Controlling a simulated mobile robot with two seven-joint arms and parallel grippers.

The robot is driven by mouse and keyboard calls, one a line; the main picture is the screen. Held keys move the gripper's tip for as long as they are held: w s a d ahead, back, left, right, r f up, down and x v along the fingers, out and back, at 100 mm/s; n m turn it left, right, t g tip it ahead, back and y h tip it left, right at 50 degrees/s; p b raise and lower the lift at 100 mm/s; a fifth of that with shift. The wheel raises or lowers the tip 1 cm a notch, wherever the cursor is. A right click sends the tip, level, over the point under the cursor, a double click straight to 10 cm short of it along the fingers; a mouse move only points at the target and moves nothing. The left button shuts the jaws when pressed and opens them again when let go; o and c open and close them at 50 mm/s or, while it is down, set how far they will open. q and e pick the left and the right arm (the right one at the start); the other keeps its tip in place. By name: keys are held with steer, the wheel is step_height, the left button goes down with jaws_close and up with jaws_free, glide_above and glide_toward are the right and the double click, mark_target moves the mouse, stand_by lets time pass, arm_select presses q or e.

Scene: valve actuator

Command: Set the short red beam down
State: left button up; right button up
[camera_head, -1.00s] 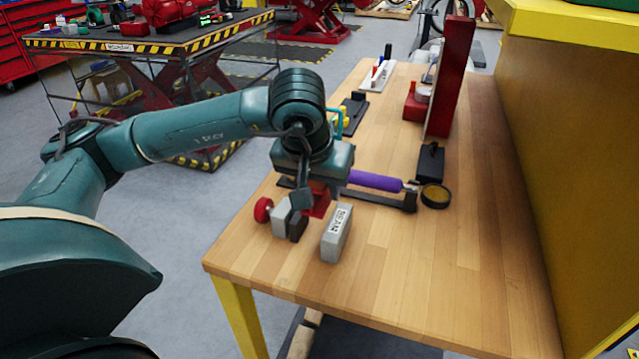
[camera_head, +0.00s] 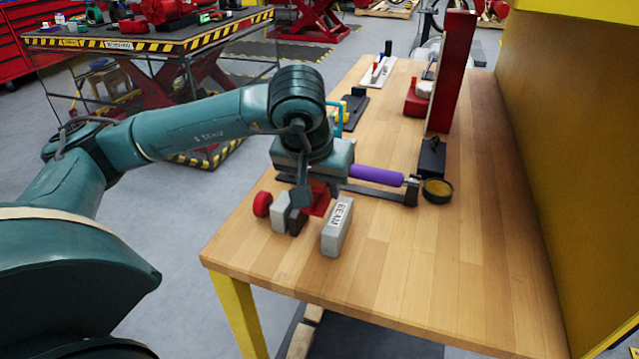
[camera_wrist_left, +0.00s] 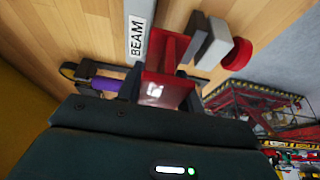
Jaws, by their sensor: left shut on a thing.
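My left gripper (camera_head: 311,204) is above the near left part of the wooden table. It is shut on the short red beam (camera_head: 321,198), which is partly hidden by the gripper. In the left wrist view the red beam (camera_wrist_left: 163,58) shows between the fingers, beside the grey block marked BEAM (camera_wrist_left: 138,28). I cannot tell whether the red beam touches the table. The grey BEAM block (camera_head: 337,228) stands just right of the gripper in the head view. My right gripper is not in view.
A grey block (camera_head: 280,212) and a red knob (camera_head: 262,204) are close left of the gripper. A purple-handled tool (camera_head: 376,175) and a round dark dish (camera_head: 437,190) lie behind. A tall red beam (camera_head: 450,75) stands farther back. The table's front right (camera_head: 450,270) is clear.

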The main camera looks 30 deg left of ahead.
arm_select(q)
steer(key=shift+b, duration=0.5)
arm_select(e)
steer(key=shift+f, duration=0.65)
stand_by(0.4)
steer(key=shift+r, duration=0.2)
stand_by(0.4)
arm_select(q)
steer(key=shift+f+b, duration=0.75)
steer(key=shift+f, duration=0.2)
steer(key=shift+f+b, duration=0.2)
steer(key=shift+b, duration=0.2)
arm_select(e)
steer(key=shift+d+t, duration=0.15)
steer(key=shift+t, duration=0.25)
arm_select(q)
steer(key=o, duration=0.9)
steer(key=shift+c, duration=0.2)
steer(key=o, duration=0.5)
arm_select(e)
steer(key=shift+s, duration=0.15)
